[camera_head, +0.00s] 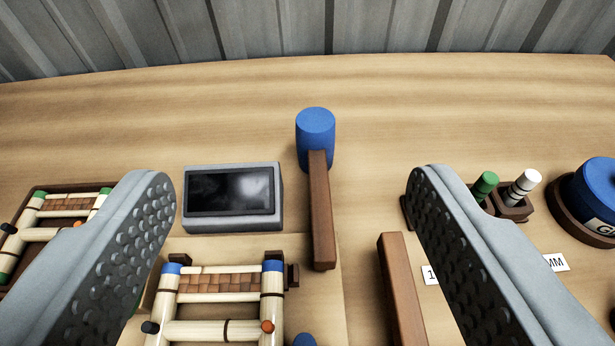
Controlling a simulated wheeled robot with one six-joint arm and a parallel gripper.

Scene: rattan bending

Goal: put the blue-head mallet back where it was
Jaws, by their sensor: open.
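The blue-head mallet lies on the wooden table ahead, with its blue cylindrical head (315,138) at the far end and its brown square handle (321,215) running toward me. My gripper (295,195) is open, its two grey studded fingers wide apart on either side of the picture. The mallet shows between the fingers, and nothing is held. The near end of the handle lies beside a rattan frame with blue-tipped posts (217,295). How high the fingers are above the mallet, I cannot tell.
A grey box with a dark screen (232,195) stands left of the mallet. Another brown bar (402,285) lies right. A holder with green and white pegs (512,205) and a blue pot (592,195) stand farther right. A green-tipped rattan frame (50,225) sits left. The back table is clear.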

